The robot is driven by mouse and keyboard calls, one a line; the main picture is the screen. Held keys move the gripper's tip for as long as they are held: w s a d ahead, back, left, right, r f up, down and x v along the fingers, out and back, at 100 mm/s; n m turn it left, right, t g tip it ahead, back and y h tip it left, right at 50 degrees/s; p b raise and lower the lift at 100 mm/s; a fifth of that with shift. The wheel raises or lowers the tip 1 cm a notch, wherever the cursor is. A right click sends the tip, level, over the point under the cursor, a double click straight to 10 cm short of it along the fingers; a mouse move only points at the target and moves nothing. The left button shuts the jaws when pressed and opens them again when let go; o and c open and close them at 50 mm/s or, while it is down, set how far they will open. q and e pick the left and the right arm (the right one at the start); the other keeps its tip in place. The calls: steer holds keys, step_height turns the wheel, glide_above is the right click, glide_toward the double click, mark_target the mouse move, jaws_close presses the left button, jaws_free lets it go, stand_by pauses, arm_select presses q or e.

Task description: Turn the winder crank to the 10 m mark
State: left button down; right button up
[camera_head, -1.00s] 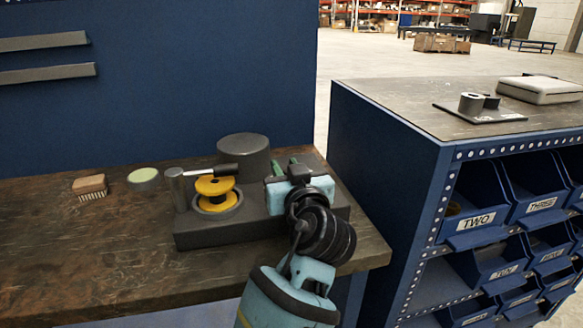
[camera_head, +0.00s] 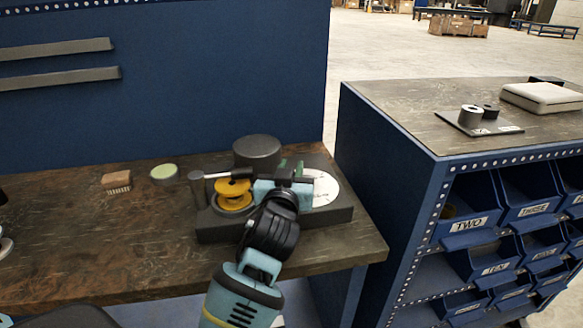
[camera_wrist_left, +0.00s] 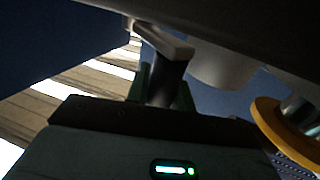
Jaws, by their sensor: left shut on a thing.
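The winder has a dark grey base (camera_head: 225,229) on the wooden bench, with a yellow spool (camera_head: 234,199) at its left. A white dial (camera_head: 327,187) with small marks shows at its right, partly covered by my gripper; I cannot read its marks. My left gripper (camera_head: 285,174) is over the middle of the winder, shut on the crank handle. In the left wrist view the dark crank handle (camera_wrist_left: 166,82) stands between the fingers, below a grey crank arm (camera_wrist_left: 160,38). The yellow spool shows at the right there (camera_wrist_left: 280,132). My right gripper is not in view.
A dark round cylinder (camera_head: 257,151) stands behind the winder. A brush (camera_head: 117,181) and a round green-topped tin (camera_head: 164,173) lie to its left. A blue bin cabinet (camera_head: 400,160) stands to the right. The bench's front left is mostly clear.

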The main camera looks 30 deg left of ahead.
arm_select(q)
steer(key=c, duration=1.2)
jaws_free()
steer(key=v, duration=0.6)
steer(key=shift+s, duration=0.1)
steer(key=shift+v, duration=0.8)
steer(key=shift+c, duration=0.5)
